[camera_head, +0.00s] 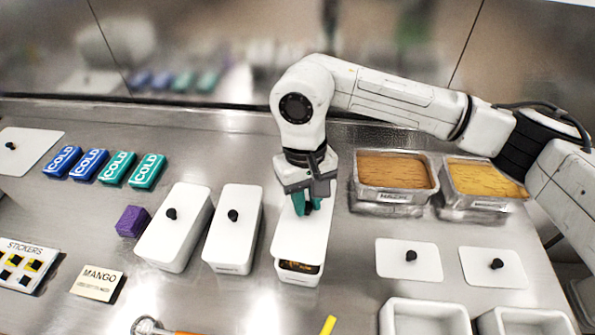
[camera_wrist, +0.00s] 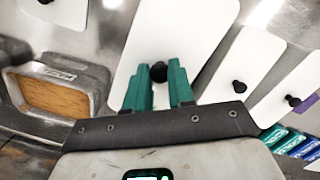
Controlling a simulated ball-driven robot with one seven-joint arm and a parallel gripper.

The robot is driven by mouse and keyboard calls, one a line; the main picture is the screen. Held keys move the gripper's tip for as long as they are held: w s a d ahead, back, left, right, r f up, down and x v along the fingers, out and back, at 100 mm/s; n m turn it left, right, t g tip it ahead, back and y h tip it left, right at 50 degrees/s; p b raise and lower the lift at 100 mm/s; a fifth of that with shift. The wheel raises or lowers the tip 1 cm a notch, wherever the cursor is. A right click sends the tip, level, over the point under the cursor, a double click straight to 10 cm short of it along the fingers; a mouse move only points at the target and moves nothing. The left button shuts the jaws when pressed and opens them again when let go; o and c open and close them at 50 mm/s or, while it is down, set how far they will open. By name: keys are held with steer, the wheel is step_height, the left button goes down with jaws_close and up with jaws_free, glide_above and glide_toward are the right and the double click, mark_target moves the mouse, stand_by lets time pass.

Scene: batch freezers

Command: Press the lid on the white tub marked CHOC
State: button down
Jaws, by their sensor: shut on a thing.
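My gripper (camera_head: 306,208) points down over a white tub (camera_head: 298,278) in the middle of the bench. Its teal fingers are shut on the black knob of a white lid (camera_head: 313,236). The wrist view shows the knob (camera_wrist: 159,72) between the fingertips, with the white lid (camera_wrist: 200,25) around it. The lid covers most of the tub. A dark brown strip with some yellow shows in a gap at the tub's front end, below the lid's near edge. I cannot read a CHOC mark on the tub.
Two lidded white tubs (camera_head: 233,228) (camera_head: 174,228) stand close on the left. Steel pans (camera_head: 395,183) (camera_head: 484,190) stand right, behind two loose lids (camera_head: 408,261) (camera_head: 493,267). Open white tubs (camera_head: 425,318) are at front right. A purple block (camera_head: 132,221) and COLD packs (camera_head: 90,163) lie left.

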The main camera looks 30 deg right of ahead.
mark_target(306, 218)
steer(key=shift+w+d+f, duration=0.1)
steer(key=shift+d+f, duration=0.05)
steer(key=shift+f+b, duration=0.35)
steer(key=shift+f, duration=1.45)
steer(key=shift+f+b, duration=1.25)
steer(key=shift+b, duration=0.1)
steer(key=shift+b, duration=0.95)
steer(key=shift+f+b, duration=0.2)
steer(key=shift+b, duration=0.9)
stand_by(0.3)
stand_by(0.5)
